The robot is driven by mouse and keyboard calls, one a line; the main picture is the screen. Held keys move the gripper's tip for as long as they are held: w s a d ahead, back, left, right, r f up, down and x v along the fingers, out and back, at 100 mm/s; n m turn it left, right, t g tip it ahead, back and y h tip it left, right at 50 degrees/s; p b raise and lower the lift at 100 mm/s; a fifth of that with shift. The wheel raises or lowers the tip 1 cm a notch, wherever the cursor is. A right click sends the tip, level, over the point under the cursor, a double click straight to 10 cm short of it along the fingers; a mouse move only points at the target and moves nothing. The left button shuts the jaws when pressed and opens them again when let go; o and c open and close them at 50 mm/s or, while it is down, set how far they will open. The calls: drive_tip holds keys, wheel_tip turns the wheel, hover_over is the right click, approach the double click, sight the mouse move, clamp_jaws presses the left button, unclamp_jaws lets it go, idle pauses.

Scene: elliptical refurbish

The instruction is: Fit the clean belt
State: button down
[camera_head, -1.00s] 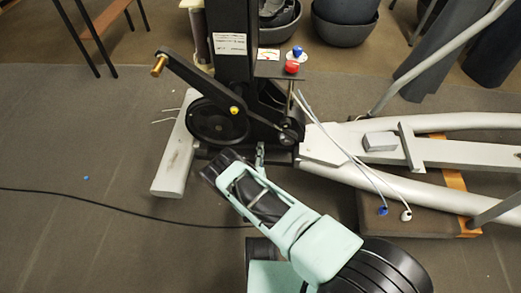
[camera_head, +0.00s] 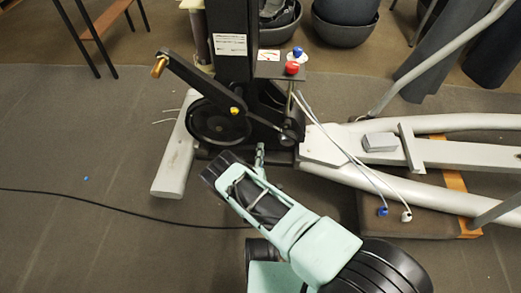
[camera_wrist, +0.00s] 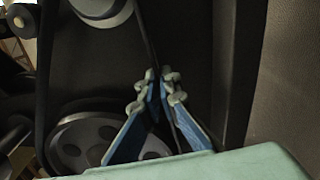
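In the wrist view, a thin black belt strand (camera_wrist: 149,45) runs down from a small grey pulley (camera_wrist: 98,10) to my gripper (camera_wrist: 157,88). The blue-padded fingers close on the strand, which shows again below the tips. Whether this belt is clean cannot be told. A large spoked grey pulley (camera_wrist: 82,145) lies behind the fingers at lower left, partly hidden. In the head view, my gripper (camera_head: 260,155) is beside the machine's black drive, below the large wheel (camera_head: 218,121) and the small pulley (camera_head: 291,132); its fingers are small and the belt is hard to make out.
A crank arm with a brass handle (camera_head: 159,67) sticks out at upper left. Red (camera_head: 292,68) and blue (camera_head: 298,52) knobs sit by the upright. White cables with blue and white ends (camera_head: 383,211) hang over the right rail. A black cable (camera_head: 110,207) crosses the open floor at left.

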drive_tip(key=shift+w, duration=0.5)
idle(0.5)
drive_tip(key=c, duration=2.1)
unclamp_jaws()
drive_tip(key=shift+s, duration=0.1)
